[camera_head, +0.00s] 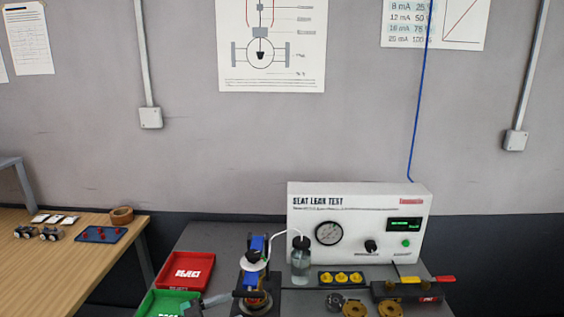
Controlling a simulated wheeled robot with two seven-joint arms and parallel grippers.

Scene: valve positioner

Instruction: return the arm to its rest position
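The valve assembly (254,275), with blue parts and a white-and-black top, stands upright on a dark base on the grey bench.
The seat leak test box (360,222) stands at the bench's back. Before it are a clear bottle (300,264), yellow parts in a holder (341,278), brass discs (355,309) and a red-and-yellow-handled tool (430,280). Red (188,268) and green (160,302) trays are left. A wooden table (60,265) stands farther left.

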